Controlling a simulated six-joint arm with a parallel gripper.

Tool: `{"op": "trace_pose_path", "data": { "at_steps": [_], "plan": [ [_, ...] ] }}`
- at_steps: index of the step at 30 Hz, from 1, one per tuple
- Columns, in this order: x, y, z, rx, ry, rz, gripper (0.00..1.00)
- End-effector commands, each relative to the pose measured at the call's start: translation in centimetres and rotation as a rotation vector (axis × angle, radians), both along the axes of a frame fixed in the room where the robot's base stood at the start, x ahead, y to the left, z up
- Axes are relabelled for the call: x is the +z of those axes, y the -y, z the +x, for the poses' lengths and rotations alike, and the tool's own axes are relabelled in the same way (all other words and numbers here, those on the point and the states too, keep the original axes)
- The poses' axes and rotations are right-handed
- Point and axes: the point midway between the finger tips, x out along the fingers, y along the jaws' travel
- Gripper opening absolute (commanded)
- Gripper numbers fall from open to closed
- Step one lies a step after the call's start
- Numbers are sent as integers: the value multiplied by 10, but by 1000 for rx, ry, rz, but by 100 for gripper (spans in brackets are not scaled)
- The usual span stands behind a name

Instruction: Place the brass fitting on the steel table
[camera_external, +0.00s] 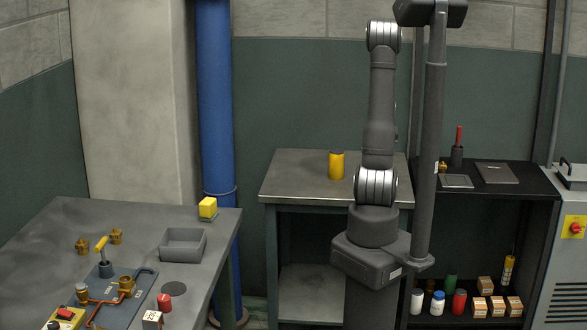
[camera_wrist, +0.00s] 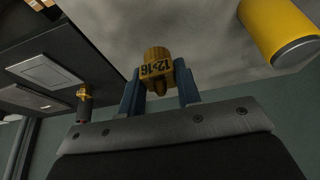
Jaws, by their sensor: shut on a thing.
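In the wrist view, my gripper (camera_wrist: 158,84) has two blue fingers shut on a brass fitting (camera_wrist: 157,66) with dark printed marks on its face. The steel table (camera_external: 305,180) stands at the back, beside my arm; its grey top (camera_wrist: 205,30) fills the upper part of the wrist view. The held fitting shows against this top, but I cannot tell whether it touches it. In the external view my gripper and the held fitting are hidden behind my arm.
A yellow cylinder (camera_external: 336,165) stands on the steel table, near the fitting at upper right in the wrist view (camera_wrist: 280,30). A black shelf (camera_external: 510,184) with flat plates stands to the right. The left workbench (camera_external: 70,225) holds two brass fittings (camera_external: 116,236) and a grey bin (camera_external: 183,245).

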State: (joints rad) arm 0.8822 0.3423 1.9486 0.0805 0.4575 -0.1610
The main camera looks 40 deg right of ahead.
Motion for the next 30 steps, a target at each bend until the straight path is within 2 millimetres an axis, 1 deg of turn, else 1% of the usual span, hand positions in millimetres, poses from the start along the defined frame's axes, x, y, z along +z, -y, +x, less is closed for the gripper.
{"op": "trace_pose_path", "data": {
  "at_steps": [1,6,9,12,17,25,27,30],
  "plan": [
    [-9,-6,13,9,-4,3,5],
    [-31,-18,49,8,-2,2,5],
    [-41,-24,64,5,-2,2,5],
    [-47,-27,74,3,-1,1,5],
    [-53,-28,78,0,-1,1,5],
    [-86,-28,77,0,-1,1,5],
    [-90,-28,77,0,-1,1,5],
    [-89,-28,78,0,0,0,5]
  ]
}}
